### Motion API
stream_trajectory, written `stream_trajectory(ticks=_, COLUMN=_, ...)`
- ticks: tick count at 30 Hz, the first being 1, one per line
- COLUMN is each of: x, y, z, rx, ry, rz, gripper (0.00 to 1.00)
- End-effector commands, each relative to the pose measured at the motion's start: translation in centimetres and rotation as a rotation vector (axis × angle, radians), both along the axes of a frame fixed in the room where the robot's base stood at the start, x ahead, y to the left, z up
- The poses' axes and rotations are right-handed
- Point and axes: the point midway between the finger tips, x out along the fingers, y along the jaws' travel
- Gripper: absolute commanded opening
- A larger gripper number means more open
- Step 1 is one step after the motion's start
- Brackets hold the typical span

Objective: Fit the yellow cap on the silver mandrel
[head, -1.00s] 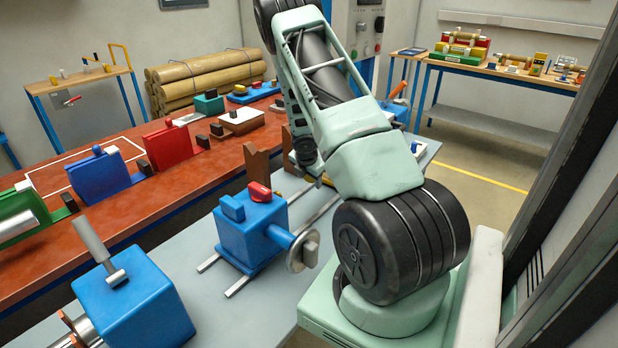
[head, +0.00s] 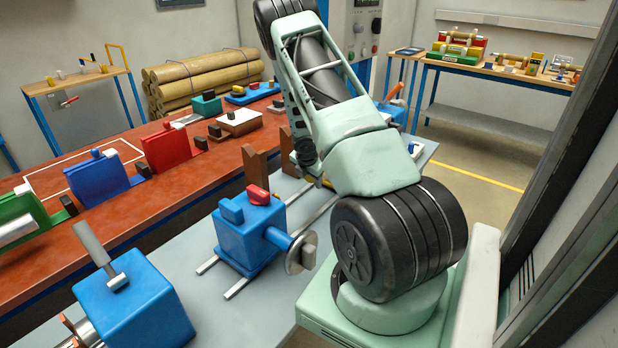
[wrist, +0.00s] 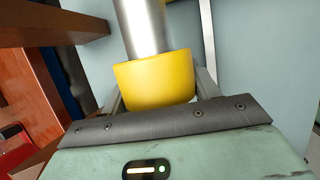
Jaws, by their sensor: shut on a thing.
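In the wrist view the yellow cap (wrist: 154,84) sits between the fingers of my gripper (wrist: 160,92), which is shut on it. The silver mandrel (wrist: 145,28) runs from the top edge of the wrist view down to the cap's rim, roughly in line with it. Its near end meets or lies behind the rim. I cannot tell whether it is inside the cap, or how deep. In the head view my arm hides the gripper, and I cannot make out the cap or mandrel clearly.
A blue tailstock (head: 250,238) with a red block on top and a metal disc on its shaft stands on rails on the grey bench (head: 190,250). A blue block with a lever (head: 135,305) is at front left. Brown wooden supports (head: 258,172) stand close to my arm.

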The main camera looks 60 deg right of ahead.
Motion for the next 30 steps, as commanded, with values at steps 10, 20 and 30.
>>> stream_trajectory(ticks=10, x=-0.1, y=-0.1, z=0.0, rx=-0.002, ry=0.001, rz=-0.002, gripper=0.86)
stream_trajectory(ticks=20, x=-0.4, y=1.0, z=3.0, rx=-0.001, ry=-0.002, rz=-0.001, gripper=0.86)
stream_trajectory(ticks=30, x=-1.6, y=3.8, z=10.6, rx=-0.002, ry=-0.003, rz=-0.003, gripper=0.86)
